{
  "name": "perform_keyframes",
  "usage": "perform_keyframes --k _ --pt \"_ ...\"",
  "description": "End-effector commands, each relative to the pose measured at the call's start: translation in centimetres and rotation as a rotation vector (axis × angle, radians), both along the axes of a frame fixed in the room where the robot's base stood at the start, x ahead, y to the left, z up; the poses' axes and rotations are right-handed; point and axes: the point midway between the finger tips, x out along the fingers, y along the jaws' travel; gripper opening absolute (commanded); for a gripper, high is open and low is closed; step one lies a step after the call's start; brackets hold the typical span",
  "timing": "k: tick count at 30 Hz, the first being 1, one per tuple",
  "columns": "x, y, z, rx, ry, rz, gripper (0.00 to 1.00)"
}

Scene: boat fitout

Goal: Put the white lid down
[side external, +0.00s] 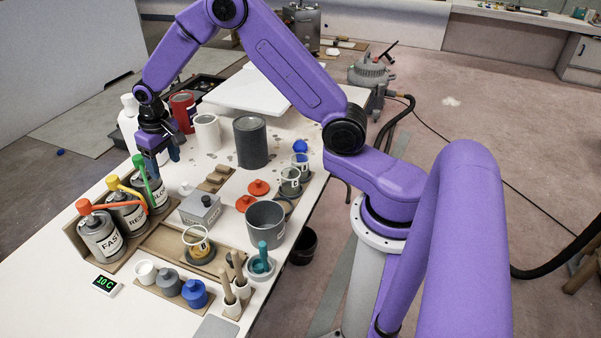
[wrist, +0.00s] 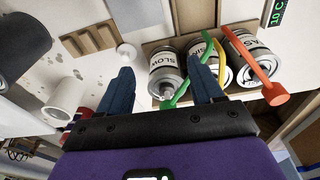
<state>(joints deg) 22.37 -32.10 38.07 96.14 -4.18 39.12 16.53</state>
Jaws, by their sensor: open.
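The small white lid (side external: 186,188) with a knob lies on the light tabletop, just in front of a brown slotted wooden rack (side external: 215,179) and to the right of the grey cans. In the wrist view the white lid (wrist: 126,52) shows just past the tip of the left finger, apart from it as far as I can tell. My gripper (side external: 163,162) is open, with its blue fingers pointing down near the SLOW can. In the wrist view my gripper (wrist: 163,75) has nothing held between its fingers; the SLOW can (wrist: 167,72) shows beyond the gap.
The cans with green, yellow (side external: 127,210) and orange (side external: 100,235) handles stand close to my fingers. White bottle (side external: 129,124), red can (side external: 183,112), white cup (side external: 207,133) and dark grey cylinder (side external: 250,142) stand behind. Orange-red lids (side external: 258,188) and a grey box (side external: 200,208) lie nearby.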

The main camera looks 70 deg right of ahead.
Motion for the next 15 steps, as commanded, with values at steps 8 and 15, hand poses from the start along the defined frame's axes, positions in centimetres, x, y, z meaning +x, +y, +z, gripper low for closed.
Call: perform_keyframes --k 8,15 --pt "-9.9 6.7 5.6 -0.003 0.023 0.327 0.66" --pt "-20.0 8.9 8.7 -0.011 0.047 0.604 0.66"
